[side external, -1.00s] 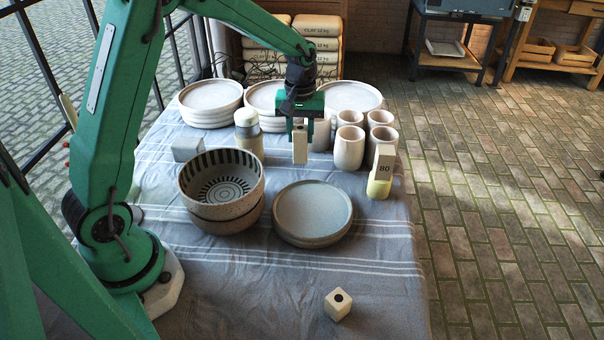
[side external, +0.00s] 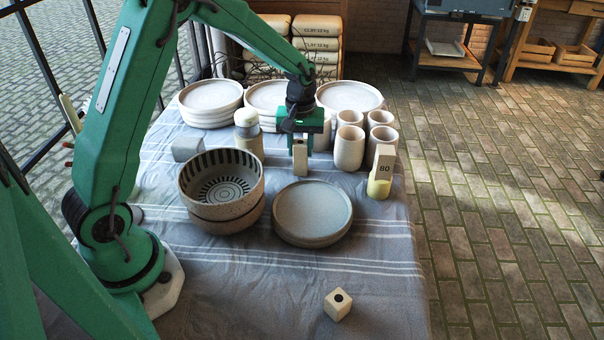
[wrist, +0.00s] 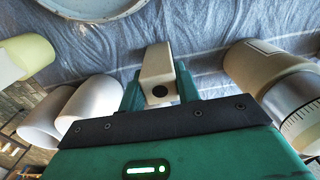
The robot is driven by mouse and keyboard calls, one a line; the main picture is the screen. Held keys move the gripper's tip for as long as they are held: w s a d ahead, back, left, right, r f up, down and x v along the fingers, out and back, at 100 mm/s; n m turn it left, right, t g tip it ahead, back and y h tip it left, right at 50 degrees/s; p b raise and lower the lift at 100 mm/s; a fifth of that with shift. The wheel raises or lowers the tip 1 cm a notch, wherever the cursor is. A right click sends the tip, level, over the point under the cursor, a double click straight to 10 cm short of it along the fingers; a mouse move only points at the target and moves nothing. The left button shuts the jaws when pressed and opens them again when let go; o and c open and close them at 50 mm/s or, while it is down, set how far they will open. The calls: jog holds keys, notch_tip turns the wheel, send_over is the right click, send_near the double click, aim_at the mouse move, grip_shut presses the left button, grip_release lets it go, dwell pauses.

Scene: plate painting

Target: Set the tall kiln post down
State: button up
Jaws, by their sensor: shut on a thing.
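The tall kiln post (side external: 300,162) is a pale beige upright block with a dark round spot on its end. My gripper (side external: 300,145) is shut on its upper part, pointing down from above. The post stands upright behind the grey-blue plates, low over the striped cloth; I cannot tell whether its foot touches. In the wrist view the post (wrist: 157,62) shows between the two green fingers (wrist: 158,85), its dark spot facing the camera. A short cube with a dark spot (side external: 338,305) lies alone near the front of the cloth.
Stacked grey-blue plates (side external: 313,212) and a striped bowl (side external: 222,187) stand in front. Several cups (side external: 349,150) are right of the post, a white-topped jar (side external: 249,135) left. A block marked 80 (side external: 384,163) sits on a yellow piece. Plate stacks (side external: 209,103) line the back.

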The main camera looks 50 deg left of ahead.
jog(key=o, duration=1.1)
jog(key=shift+r, duration=0.1)
notch_tip(320, 180, up, 12)
jog(key=shift+r, duration=0.1)
jog(key=shift+s, duration=0.1)
dwell(0.3)
